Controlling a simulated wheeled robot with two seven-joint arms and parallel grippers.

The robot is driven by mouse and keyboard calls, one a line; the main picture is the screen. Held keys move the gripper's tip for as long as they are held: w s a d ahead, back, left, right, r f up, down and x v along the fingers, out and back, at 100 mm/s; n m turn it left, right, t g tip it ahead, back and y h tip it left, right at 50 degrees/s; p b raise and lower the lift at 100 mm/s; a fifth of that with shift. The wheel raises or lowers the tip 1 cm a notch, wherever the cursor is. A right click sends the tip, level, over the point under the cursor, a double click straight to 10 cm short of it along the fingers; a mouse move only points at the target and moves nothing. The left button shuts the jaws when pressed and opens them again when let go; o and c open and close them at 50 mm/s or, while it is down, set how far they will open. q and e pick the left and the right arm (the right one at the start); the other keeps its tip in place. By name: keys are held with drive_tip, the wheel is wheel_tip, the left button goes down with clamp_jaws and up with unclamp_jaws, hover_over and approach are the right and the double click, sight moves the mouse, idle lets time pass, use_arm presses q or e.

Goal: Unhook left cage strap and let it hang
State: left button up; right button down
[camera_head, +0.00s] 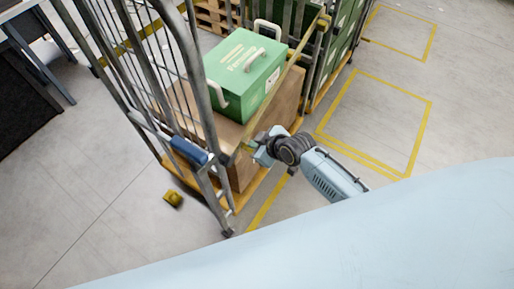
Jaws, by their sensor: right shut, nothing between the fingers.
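A grey wire roll cage (196,70) stands at the centre left, holding a green box and a cardboard box. A yellow strap (276,91) runs taut-looking across its open side, from near the front post up to a far post. My right gripper (254,149) is shut and empty at the strap's near end, beside the front post. Its small fingertips partly cover that end, so I cannot tell whether they touch the strap or whether the hook is still engaged. My left gripper is not in view.
The green box (238,68) sits on the cardboard box (242,168). A blue handle part (190,150) is on the cage front. A small yellow object (173,198) lies on the floor. Another cage with green crates (338,45) stands behind. The yellow-marked floor at right is clear.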

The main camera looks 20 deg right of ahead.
drive_tip(key=shift+w+d+f, duration=0.1)
drive_tip(key=shift+d+f, duration=0.05)
drive_tip(key=shift+f, duration=0.6)
drive_tip(key=shift+d+f, duration=0.1)
drive_tip(key=shift+f, duration=0.6)
